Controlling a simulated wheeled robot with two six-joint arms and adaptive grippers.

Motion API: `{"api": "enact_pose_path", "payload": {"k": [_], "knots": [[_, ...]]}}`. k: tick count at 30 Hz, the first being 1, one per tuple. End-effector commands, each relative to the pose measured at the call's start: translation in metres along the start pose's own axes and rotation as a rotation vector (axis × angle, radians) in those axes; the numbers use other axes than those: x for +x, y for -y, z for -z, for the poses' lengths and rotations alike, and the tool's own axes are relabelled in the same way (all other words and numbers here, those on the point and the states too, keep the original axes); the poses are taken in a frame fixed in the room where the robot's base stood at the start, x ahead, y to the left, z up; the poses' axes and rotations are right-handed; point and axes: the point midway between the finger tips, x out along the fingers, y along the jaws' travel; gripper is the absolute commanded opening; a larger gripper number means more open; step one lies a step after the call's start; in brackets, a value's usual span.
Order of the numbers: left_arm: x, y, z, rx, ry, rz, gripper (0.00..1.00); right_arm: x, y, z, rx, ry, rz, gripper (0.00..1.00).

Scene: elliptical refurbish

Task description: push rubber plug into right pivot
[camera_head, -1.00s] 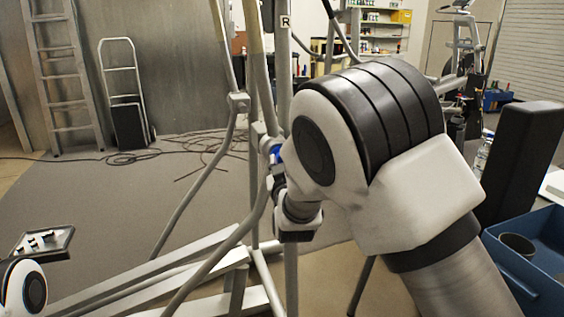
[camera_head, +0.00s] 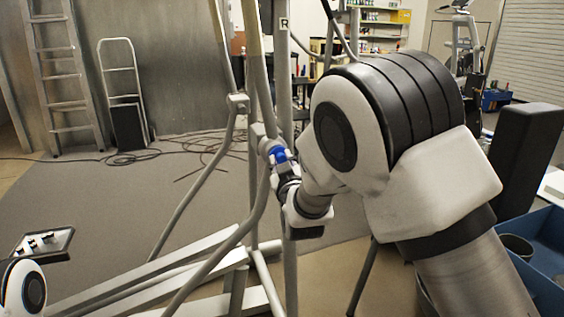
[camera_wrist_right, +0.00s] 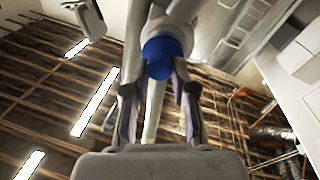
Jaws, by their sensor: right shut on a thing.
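The elliptical frame carries a post (camera_head: 285,75) marked R. The right pivot (camera_head: 259,132) is a grey joint on it. My right gripper (camera_head: 279,167) is shut on a blue rubber plug (camera_head: 279,154), just in front of this pivot. In the right wrist view the plug (camera_wrist_right: 161,57) sits between the fingertips (camera_wrist_right: 159,80), close against a pale round part of the frame. How far the plug is inside the pivot is hidden. My left gripper is out of view; only a left arm joint shows at lower left.
Frame tubes (camera_head: 205,195) run around my right gripper. A small tray (camera_head: 43,244) with dark parts is at the left. A blue bin (camera_head: 545,238) and a black upright block (camera_head: 522,150) stand at the right. A ladder (camera_head: 62,85) leans at the back wall.

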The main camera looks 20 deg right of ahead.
Motion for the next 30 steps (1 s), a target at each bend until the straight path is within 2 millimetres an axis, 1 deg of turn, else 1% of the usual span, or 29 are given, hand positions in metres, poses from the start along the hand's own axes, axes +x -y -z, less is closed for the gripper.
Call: {"api": "enact_pose_path", "payload": {"k": [11, 20, 30], "knots": [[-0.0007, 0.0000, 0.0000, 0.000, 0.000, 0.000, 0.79, 0.0005, 0.0000, -0.0001, 0.003, 0.000, 0.022, 0.00], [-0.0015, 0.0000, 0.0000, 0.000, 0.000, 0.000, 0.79, 0.0072, 0.0009, 0.0000, 0.004, 0.000, 0.022, 0.00], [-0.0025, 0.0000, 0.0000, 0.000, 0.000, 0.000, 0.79, 0.0070, -0.0003, 0.0003, 0.006, 0.000, 0.040, 0.00]]}}
